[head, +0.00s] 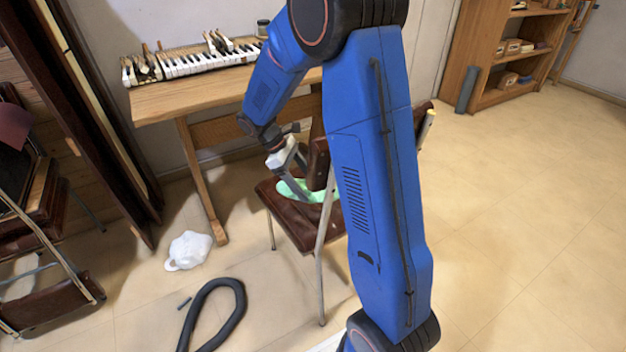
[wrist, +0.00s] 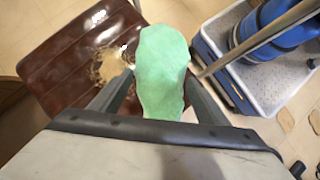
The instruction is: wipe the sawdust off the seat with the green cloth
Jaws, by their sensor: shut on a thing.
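The green cloth (wrist: 162,72) hangs between the fingers of my gripper (wrist: 158,98), which is shut on it. The brown, glossy chair seat (wrist: 55,65) fills the left of the wrist view. Pale sawdust (wrist: 110,62) lies in a patch on the seat, just left of the cloth; the cloth hides whatever is under it. In the head view my gripper (head: 304,184) points down at the seat (head: 287,217), with the cloth (head: 290,187) at the seat's surface. I cannot tell whether the cloth presses on it. My arm hides part of the chair.
The chair's backrest (head: 318,163) stands close to the gripper. A wooden bench (head: 190,97) with a piano keyboard (head: 195,63) is behind. A white bag (head: 188,250) and a black hose (head: 213,300) lie on the floor. Floor at right is clear.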

